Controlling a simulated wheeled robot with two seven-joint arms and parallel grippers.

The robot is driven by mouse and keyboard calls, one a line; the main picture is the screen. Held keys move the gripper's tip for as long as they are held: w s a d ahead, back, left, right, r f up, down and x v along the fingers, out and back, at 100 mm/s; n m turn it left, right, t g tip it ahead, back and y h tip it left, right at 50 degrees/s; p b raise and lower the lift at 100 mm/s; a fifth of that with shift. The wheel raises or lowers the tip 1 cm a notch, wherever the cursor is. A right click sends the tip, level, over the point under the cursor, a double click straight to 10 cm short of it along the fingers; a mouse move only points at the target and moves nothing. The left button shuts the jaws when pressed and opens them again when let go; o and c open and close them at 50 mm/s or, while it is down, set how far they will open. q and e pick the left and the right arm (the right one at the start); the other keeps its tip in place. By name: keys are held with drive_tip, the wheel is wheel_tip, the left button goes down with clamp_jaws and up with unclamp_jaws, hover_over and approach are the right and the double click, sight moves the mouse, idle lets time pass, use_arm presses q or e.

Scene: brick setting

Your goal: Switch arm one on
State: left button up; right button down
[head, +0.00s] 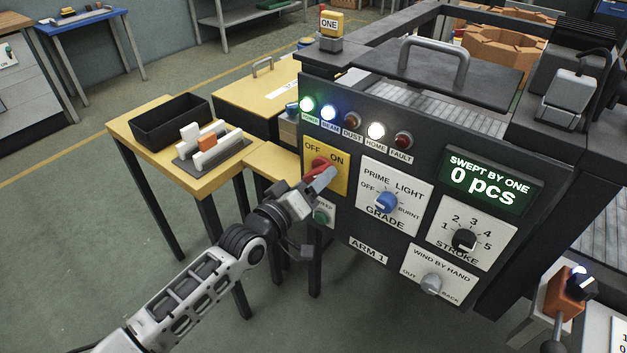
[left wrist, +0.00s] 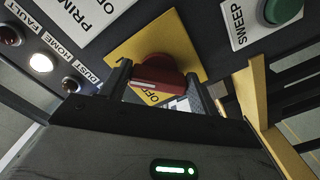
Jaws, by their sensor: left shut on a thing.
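The control panel labelled ARM 1 (head: 369,248) carries a yellow OFF/ON plate (head: 340,182) with a red rotary knob (head: 319,164). The knob also shows in the left wrist view (left wrist: 158,72), between my fingers. My left gripper (head: 321,179) is shut on the red knob, its arm coming up from the lower left. The gripper partly covers the knob and plate in the head view, so I cannot tell clearly which word the knob points to. The power, beam and home lamps (head: 376,130) are lit; dust and fault are dark. My right gripper is not in view.
A green SWEEP button (head: 321,216) sits just below the plate. The GRADE knob (head: 386,202), STROKE knob (head: 464,240) and WIND BY HAND knob (head: 431,284) are to the right. The display (head: 490,181) reads 0 pcs. A yellow table (head: 211,181) stands left; floor in front is clear.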

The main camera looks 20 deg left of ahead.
use_arm(q)
drive_tip(key=o, duration=1)
drive_tip(key=shift+s, duration=0.1)
drive_tip(key=b+v, duration=0.1)
drive_tip(key=v, duration=1.5)
drive_tip(key=s+d+f+m+g+y, duration=0.1)
drive_tip(key=s+d+f+m+g, duration=0.1)
drive_tip(key=f, duration=0.3)
drive_tip(key=s+d+f+m+g+y, duration=0.1)
drive_tip(key=s+d+f+m+g, duration=0.1)
drive_tip(key=s+f+m, duration=0.1)
drive_tip(key=s+d+f+m+g+y, duration=0.1)
drive_tip(key=s+d+f+m+g, duration=0.1)
drive_tip(key=s+f, duration=0.2)
wheel_tip(320, 180, down, 4)
drive_tip(key=shift+s+r+g, duration=0.1)
drive_tip(key=shift+r+g, duration=0.05)
drive_tip(key=shift+g, duration=0.25)
